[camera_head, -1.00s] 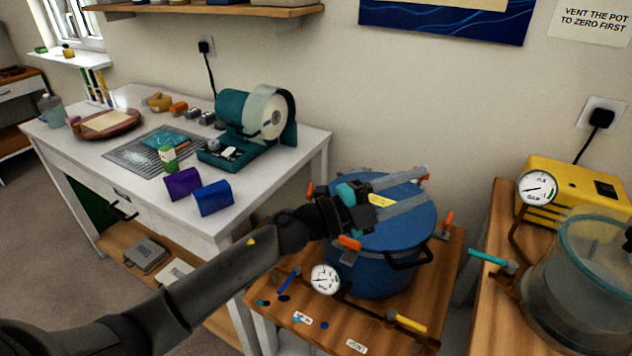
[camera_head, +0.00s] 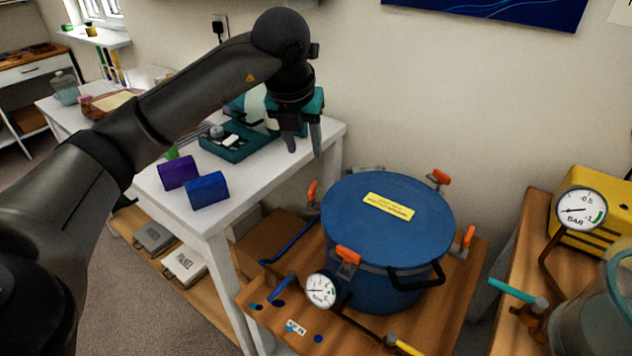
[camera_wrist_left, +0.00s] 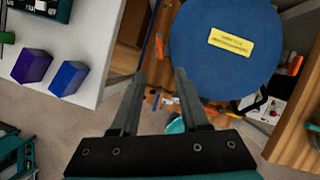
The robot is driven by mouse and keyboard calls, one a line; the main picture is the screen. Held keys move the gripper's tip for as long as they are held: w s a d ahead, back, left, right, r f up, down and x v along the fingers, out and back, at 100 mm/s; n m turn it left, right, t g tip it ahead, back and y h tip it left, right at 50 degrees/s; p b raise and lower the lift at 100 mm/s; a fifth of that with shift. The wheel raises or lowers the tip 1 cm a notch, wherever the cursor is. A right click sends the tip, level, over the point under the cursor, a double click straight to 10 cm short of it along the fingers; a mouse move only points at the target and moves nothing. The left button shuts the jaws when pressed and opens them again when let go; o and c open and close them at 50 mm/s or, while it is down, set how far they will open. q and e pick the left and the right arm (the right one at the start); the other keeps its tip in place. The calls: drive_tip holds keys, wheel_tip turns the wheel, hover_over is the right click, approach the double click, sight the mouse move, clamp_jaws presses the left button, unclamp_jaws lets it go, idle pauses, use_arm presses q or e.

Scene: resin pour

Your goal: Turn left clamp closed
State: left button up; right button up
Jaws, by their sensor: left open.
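The blue pressure pot (camera_head: 388,215) stands on the wooden stand with its lid on, and several orange-handled clamps sit around its rim. The left clamp (camera_head: 312,192) is at the left edge of the lid, with its orange handle upright. A front clamp (camera_head: 347,255) sits at the near edge, and others are at the back and right. My left gripper (camera_head: 304,148) is open and empty, above and to the left of the left clamp, apart from it. In the left wrist view, the open fingers (camera_wrist_left: 160,75) point toward the lid's left edge (camera_wrist_left: 180,50). My right gripper is not in view.
A dial gauge (camera_head: 320,290) and a yellow-handled valve (camera_head: 403,346) are at the stand's front. The white bench (camera_head: 215,220) with purple and blue boxes is left. A yellow pump (camera_head: 592,212) and glass chamber stand right.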

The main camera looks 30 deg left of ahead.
sight(312, 187)
use_arm(q)
drive_tip(key=b+x, duration=0.2)
drive_tip(key=x, duration=1.1)
drive_tip(key=shift+s+f, duration=0.1)
drive_tip(key=shift+f, duration=0.2)
drive_tip(key=shift+w+a+f, duration=0.15)
drive_tip(key=shift+w+f, duration=0.1)
drive_tip(key=shift+f, duration=0.45)
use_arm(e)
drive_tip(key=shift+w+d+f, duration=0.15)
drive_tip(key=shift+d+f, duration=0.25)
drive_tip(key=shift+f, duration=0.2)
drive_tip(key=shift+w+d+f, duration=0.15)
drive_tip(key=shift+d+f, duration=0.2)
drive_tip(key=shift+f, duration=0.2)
use_arm(q)
drive_tip(key=c, duration=0.6)
clamp_jaws()
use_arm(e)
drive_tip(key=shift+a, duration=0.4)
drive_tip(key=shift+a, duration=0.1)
